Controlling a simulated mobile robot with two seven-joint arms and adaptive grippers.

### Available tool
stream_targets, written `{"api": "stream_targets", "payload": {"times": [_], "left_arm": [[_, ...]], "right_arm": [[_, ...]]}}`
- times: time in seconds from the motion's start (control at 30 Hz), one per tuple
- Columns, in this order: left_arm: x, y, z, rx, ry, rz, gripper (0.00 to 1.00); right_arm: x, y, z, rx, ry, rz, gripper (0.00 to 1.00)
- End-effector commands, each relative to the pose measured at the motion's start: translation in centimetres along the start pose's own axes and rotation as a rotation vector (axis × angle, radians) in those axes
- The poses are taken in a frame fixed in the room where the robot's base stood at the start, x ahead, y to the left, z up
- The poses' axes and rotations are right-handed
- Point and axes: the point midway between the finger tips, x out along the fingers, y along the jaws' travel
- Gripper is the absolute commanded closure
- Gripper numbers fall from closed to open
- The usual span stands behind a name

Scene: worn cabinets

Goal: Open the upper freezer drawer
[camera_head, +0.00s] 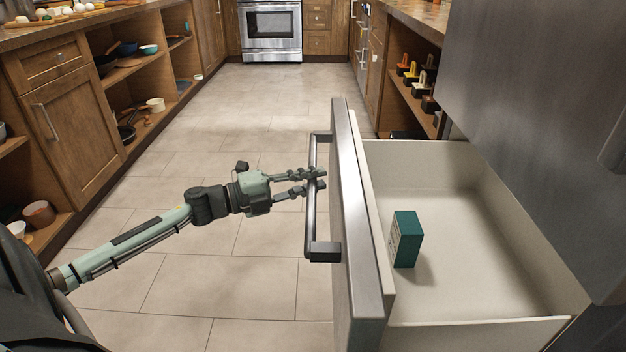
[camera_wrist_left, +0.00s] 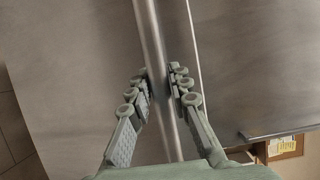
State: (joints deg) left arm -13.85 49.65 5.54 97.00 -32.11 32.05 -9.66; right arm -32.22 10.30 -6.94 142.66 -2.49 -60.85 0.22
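The freezer drawer (camera_head: 480,170) is pulled out at the right, showing a pale, mostly empty inside. Its steel front (camera_head: 362,240) carries a dark bar handle (camera_head: 310,225). My left gripper (camera_head: 319,179) reaches in from the left at the handle's middle. In the left wrist view the handle bar (camera_wrist_left: 150,35) runs between the two fingers of my left gripper (camera_wrist_left: 162,88), whose pads lie against it on both sides. A dark teal box (camera_head: 407,238) stands inside the drawer near the front. My right gripper is not in view.
Steel fridge body (camera_head: 540,110) rises above the drawer at right. Wooden cabinets with open shelves (camera_head: 140,110) line the left, and another shelf unit (camera_head: 415,95) stands beyond the drawer. An oven (camera_head: 271,32) is at the back. The tiled floor (camera_head: 240,110) between is clear.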

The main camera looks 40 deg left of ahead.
Motion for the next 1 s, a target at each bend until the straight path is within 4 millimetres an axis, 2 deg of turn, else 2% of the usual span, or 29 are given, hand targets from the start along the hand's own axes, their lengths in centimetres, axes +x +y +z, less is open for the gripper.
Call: {"api": "stream_targets", "payload": {"times": [0.03, 0.1, 0.13, 0.47, 0.63, 0.9, 1.0], "left_arm": [[0.0, 0.0, 0.0, 0.000, 0.000, 0.000, 0.72], [0.0, 0.0, 0.0, 0.000, 0.000, 0.000, 0.63], [0.0, 0.0, 0.0, 0.000, 0.000, 0.000, 0.62], [-0.3, 0.1, 0.0, -0.001, 0.000, 0.001, 0.62], [-2.6, 0.2, 0.0, -0.003, -0.001, 0.004, 0.62], [-8.5, 0.2, 0.0, -0.003, -0.002, 0.004, 0.62], [-10.1, 0.1, 0.0, -0.002, -0.002, 0.002, 0.62]], "right_arm": [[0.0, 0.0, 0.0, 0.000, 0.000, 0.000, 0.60], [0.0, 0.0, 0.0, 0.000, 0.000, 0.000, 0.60], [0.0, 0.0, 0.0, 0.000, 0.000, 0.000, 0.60], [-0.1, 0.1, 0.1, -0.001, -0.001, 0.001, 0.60], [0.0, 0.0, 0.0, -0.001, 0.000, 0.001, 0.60], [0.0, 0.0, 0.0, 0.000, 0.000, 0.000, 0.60], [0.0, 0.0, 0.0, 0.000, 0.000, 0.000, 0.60]]}}
